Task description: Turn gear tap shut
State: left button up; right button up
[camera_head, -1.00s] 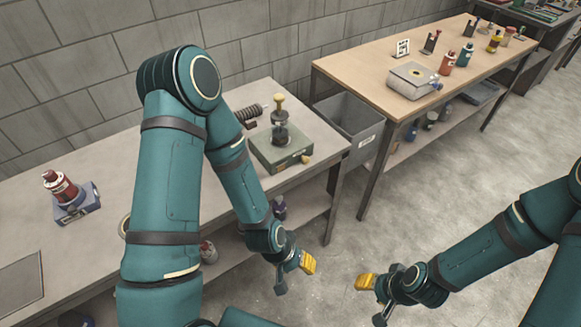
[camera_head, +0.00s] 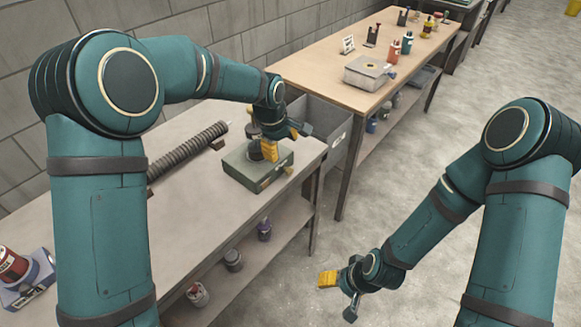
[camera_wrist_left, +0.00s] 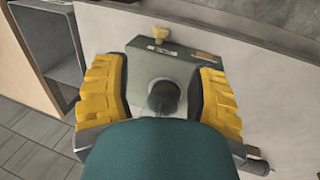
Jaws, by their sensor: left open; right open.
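A green box (camera_head: 240,172) stands on the near bench, with a dark round post (camera_head: 254,151) on top and a small yellow knob (camera_head: 288,171) on its side. These look like parts of the gear tap. My left gripper (camera_head: 268,146) is over the box, open, its yellow pads close to the post. In the left wrist view, the open left gripper (camera_wrist_left: 160,70) has one pad on each side of the dark post (camera_wrist_left: 164,95); contact cannot be told. The side knob (camera_wrist_left: 160,32) lies beyond the fingertips. My right gripper (camera_head: 339,290) is open and empty over the floor.
A ribbed dark rod (camera_head: 188,150) lies left of the box on the bench (camera_head: 185,225). A grey bin (camera_head: 335,132) stands between the benches. The far bench (camera_head: 318,62) holds a silver box (camera_head: 369,72) and bottles. The floor at right is clear.

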aim_at(290, 170)
pick_arm(q)
jog(key=b+x, duration=0.2)
jog(key=x, duration=1.1)
jog(key=shift+f, duration=0.1)
jog(key=shift+s, duration=0.1)
grip_shut()
